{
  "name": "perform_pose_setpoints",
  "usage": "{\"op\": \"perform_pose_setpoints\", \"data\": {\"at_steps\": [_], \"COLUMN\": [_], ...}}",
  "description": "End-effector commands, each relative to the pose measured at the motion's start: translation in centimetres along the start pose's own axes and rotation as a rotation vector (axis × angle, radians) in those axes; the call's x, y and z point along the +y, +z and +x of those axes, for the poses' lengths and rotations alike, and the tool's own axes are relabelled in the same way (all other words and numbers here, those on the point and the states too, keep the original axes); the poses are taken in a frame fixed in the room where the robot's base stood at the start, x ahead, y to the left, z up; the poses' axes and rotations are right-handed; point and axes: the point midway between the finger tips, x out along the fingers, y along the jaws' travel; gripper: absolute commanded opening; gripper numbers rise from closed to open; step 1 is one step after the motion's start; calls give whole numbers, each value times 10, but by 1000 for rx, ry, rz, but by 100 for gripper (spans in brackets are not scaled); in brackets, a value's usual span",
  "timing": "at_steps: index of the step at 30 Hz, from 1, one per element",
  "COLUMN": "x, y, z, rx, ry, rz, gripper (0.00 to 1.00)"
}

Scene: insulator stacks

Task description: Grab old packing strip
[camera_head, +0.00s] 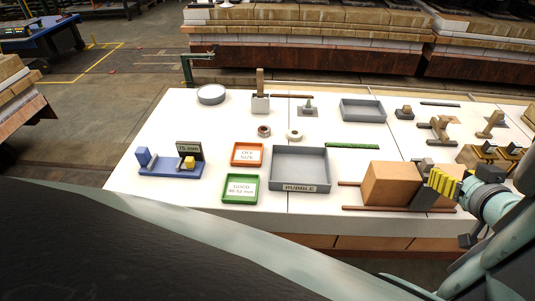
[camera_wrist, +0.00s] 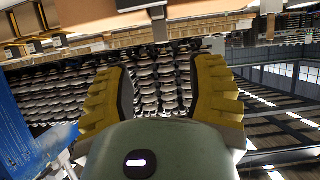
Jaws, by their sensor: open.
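Several thin strips lie on the white table, and I cannot tell which is the old packing strip. A green strip (camera_head: 352,145) lies right of the rubble tray. A dark strip (camera_head: 440,104) lies at the back right, and a brown strip (camera_head: 292,96) at the back. Reddish-brown rods lie by the brown block, one along its front (camera_head: 398,208) and one at its left (camera_head: 349,183). My gripper (camera_head: 441,185) is at the right of the brown block (camera_head: 390,184). In the wrist view its yellow fingers (camera_wrist: 164,88) are apart with nothing held between them.
The grey rubble tray (camera_head: 299,151), orange tray (camera_head: 247,145), green tray (camera_head: 240,175) and blue gauge (camera_head: 168,164) occupy the table's front left. Another grey tray (camera_head: 362,101) and wooden fixtures (camera_head: 438,128) stand behind. Bare tabletop lies around the green strip.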

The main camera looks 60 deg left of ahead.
Motion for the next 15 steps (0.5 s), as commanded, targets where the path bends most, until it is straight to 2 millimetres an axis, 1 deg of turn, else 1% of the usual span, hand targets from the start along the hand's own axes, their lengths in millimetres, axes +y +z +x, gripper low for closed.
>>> {"op": "perform_pose_setpoints", "data": {"at_steps": [1,3,6,10,15], "x": [-3,-3,-2,-2,-2], "y": [-3,-2,-3,-1,-2], "z": [9,20,32,42,47], "rx": [0,-1,2,0,1], "ry": [-10,-9,-6,-6,-5], "rz": [-4,-3,-4,-1,-3], "gripper": [55,55,55,55,55]}}
